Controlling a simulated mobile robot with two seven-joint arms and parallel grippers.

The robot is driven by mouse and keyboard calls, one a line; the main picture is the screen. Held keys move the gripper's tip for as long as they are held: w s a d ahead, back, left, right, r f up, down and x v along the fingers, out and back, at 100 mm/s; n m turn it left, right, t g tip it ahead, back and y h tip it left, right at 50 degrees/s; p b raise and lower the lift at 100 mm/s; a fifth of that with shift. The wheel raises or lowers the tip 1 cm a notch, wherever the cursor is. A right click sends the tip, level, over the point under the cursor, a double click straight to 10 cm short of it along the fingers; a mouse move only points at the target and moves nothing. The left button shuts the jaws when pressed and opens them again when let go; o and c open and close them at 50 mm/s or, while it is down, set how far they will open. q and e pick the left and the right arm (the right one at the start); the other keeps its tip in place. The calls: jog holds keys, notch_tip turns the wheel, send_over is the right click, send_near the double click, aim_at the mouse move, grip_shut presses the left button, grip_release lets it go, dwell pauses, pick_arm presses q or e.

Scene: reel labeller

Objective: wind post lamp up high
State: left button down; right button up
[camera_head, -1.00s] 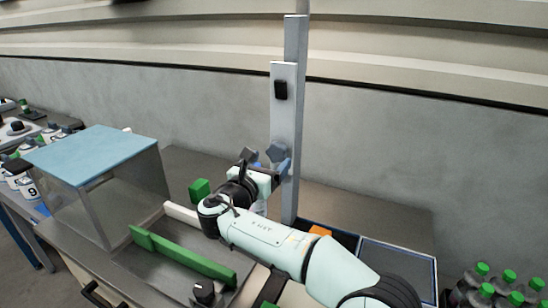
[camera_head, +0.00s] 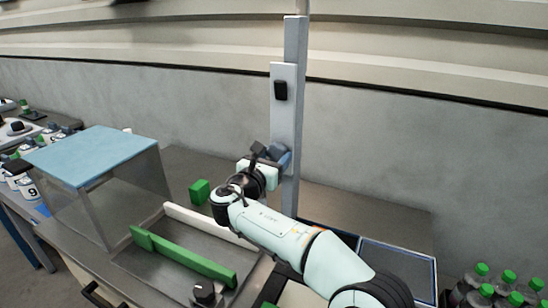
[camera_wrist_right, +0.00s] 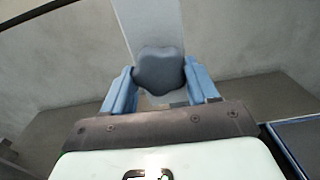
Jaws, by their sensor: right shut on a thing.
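A grey post (camera_head: 285,110) stands upright at the back of the table, with a small black block (camera_head: 280,90) on its upper front. A dark lobed knob sits low on the post; it shows clearly in the right wrist view (camera_wrist_right: 159,71), between the blue fingers. My right gripper (camera_head: 278,156) is at the knob, shut on it, with a finger on either side (camera_wrist_right: 161,88). In the head view the gripper and wrist hide much of the knob. No lamp can be made out for certain. My left gripper is not in view.
A clear box with a blue lid (camera_head: 92,154) stands at the left. A metal tray with a green bar (camera_head: 185,258) and a white bar (camera_head: 208,226) lies in front. A green block (camera_head: 199,192) is behind it. Green-capped bottles (camera_head: 480,285) stand at the lower right.

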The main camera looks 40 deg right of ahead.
jog(key=m, duration=0.5)
jog(key=shift+b, duration=0.3)
jog(key=o, duration=1)
jog(key=shift+o, duration=0.2)
jog(key=v, duration=1.3)
jog(key=shift+a, duration=0.15)
jog(key=shift+s, duration=0.1)
